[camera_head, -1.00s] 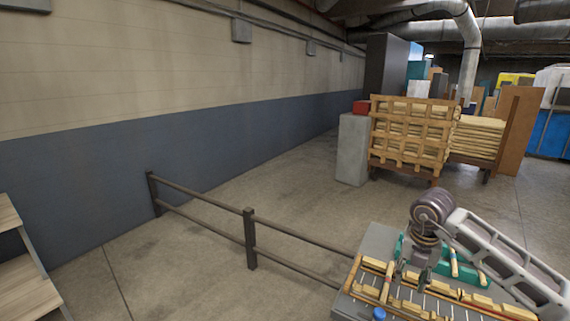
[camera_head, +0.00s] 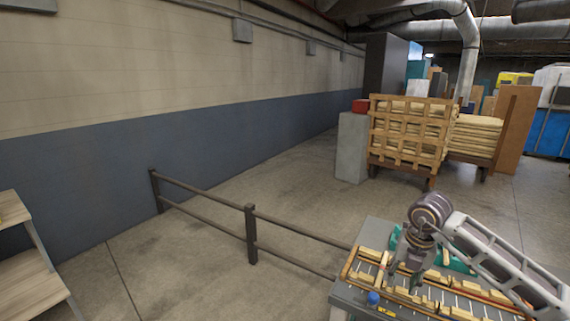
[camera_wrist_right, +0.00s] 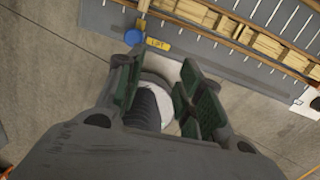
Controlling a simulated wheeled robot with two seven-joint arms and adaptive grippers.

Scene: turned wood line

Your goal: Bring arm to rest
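My right arm comes in from the lower right in the head view, over a grey-framed line table (camera_head: 345,292) that carries light wooden pieces (camera_head: 420,296). My right gripper (camera_head: 402,284) hangs over the table with its fingers pointing down. In the right wrist view the green-padded fingers (camera_wrist_right: 155,92) stand apart, with nothing visible held between them. A dark ribbed part and a white round shape show between and below the fingers. My left gripper is in neither view.
A blue button (camera_head: 373,298) and a yellow "LIFT" label (camera_wrist_right: 158,44) are on the table's near edge. A dark railing (camera_head: 250,235) stands left of the table. A wooden shelf unit (camera_head: 30,275) is at the lower left. A cart with a wooden lattice (camera_head: 410,135) stands behind.

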